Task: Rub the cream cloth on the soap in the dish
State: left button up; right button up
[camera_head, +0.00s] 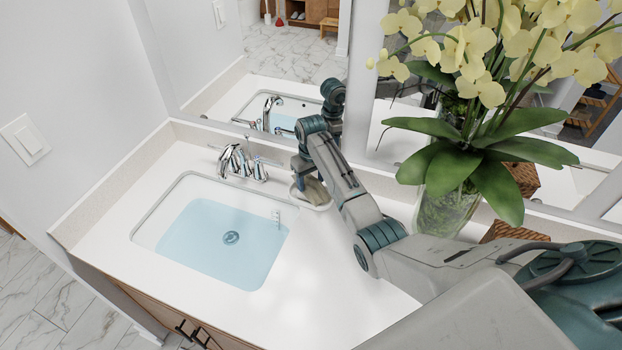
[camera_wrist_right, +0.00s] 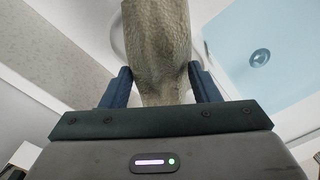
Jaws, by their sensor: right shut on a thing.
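My right gripper (camera_head: 308,186) is at the counter just right of the sink, pointing down. In the right wrist view, my right gripper (camera_wrist_right: 160,82) is shut on the cream cloth (camera_wrist_right: 158,40), which hangs beyond the fingers as a greyish-beige folded piece. The cloth (camera_head: 316,191) is partly hidden by the gripper in the head view. A white dish (camera_wrist_right: 116,40) shows as a curved rim behind the cloth. The soap is hidden, and I cannot tell whether the cloth touches it. My left gripper is not in view.
The sink basin (camera_head: 205,240) holds bluish water, with a chrome faucet (camera_head: 236,160) behind it. A glass vase (camera_head: 447,210) with yellow orchids stands right of my forearm. A woven box (camera_head: 515,232) is beside it. The front counter (camera_head: 320,285) is clear.

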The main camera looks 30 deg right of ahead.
aim_at(311, 182)
jog(key=shift+f, duration=0.6)
dwell(1.9)
jog(key=shift+r, duration=3.6)
jog(key=shift+f, duration=0.1)
